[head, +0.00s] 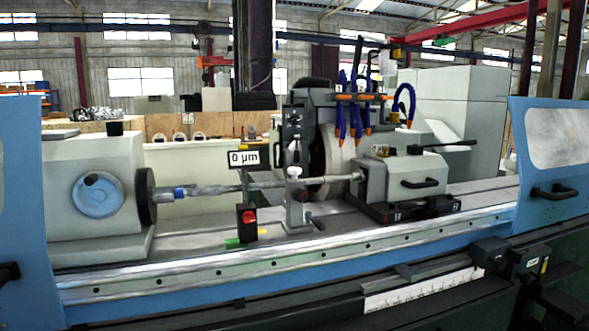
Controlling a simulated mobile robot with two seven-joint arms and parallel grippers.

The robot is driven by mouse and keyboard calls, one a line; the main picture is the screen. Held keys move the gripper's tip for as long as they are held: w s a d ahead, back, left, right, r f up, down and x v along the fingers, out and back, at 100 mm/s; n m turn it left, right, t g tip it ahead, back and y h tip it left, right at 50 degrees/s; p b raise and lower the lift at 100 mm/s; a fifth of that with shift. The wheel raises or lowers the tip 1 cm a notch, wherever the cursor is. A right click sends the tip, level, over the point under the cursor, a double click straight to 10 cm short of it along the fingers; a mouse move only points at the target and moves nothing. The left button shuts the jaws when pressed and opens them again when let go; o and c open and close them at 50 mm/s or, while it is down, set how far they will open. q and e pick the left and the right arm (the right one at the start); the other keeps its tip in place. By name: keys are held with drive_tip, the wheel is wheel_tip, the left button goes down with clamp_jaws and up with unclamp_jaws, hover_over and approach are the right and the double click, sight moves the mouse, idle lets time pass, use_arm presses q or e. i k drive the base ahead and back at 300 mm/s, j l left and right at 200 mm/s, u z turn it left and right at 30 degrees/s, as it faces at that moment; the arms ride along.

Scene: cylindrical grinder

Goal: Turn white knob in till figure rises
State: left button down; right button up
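A small display (244,158) reading "0 µm" stands above the workpiece, left of the middle of the head view. A small white knob (294,171) sits at the top of a grey steady rest (298,207), beside the long shaft (240,187). The shaft runs level from the blue-dialled headstock (90,190) on the left to the tailstock (405,178) on the right. The knob is small in the picture, and its thread depth cannot be told. Neither of my grippers shows in this view.
Blue sliding doors (552,150) with dark handles flank the opening. A black block with a red button (247,220) stands on the bed in front of the shaft. Blue coolant hoses (357,90) hang behind the steady rest. The front rail (290,262) is clear.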

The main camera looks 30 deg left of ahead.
sight(293, 171)
drive_tip(key=u, duration=0.4)
drive_tip(key=i+l+u, duration=0.15)
drive_tip(key=l+u, duration=0.2)
drive_tip(key=i+l+u, duration=0.15)
drive_tip(key=l+u, duration=0.15)
drive_tip(key=i+l+u, duration=0.1)
drive_tip(key=l, duration=0.3)
drive_tip(key=i+l+u, duration=0.1)
drive_tip(key=l, duration=0.25)
